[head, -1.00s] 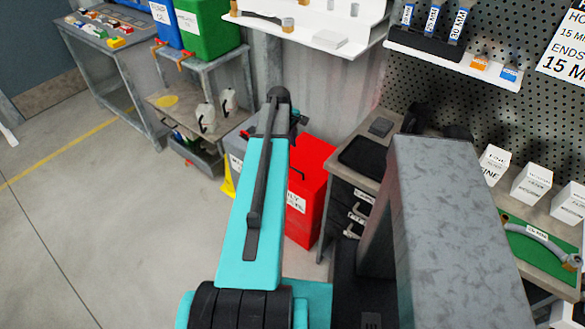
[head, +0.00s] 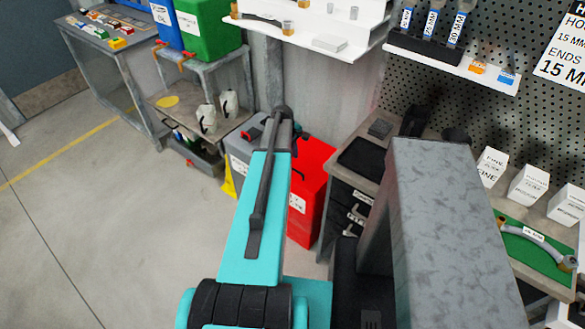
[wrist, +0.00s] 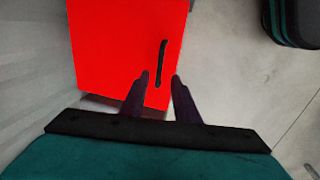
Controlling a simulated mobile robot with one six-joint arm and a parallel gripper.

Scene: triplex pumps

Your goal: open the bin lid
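The red bin (head: 313,190) stands on the floor beyond my arm, partly hidden by it. In the wrist view its flat red lid (wrist: 110,45) fills the upper middle, with a dark bar handle (wrist: 162,62) near its right edge. My gripper (wrist: 159,79) is open and empty over the lid. Its two dark fingers are spread apart, and the handle lies just ahead of the gap between them in the picture. I cannot tell the height of the fingers above the handle. In the head view my arm mostly hides the gripper.
A grey bin (head: 239,148) stands left of the red one, partly behind my arm. A workbench with dark drawers (head: 352,200) is close on the right. A corrugated wall (head: 325,88) is behind. The floor (head: 110,225) at left is open.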

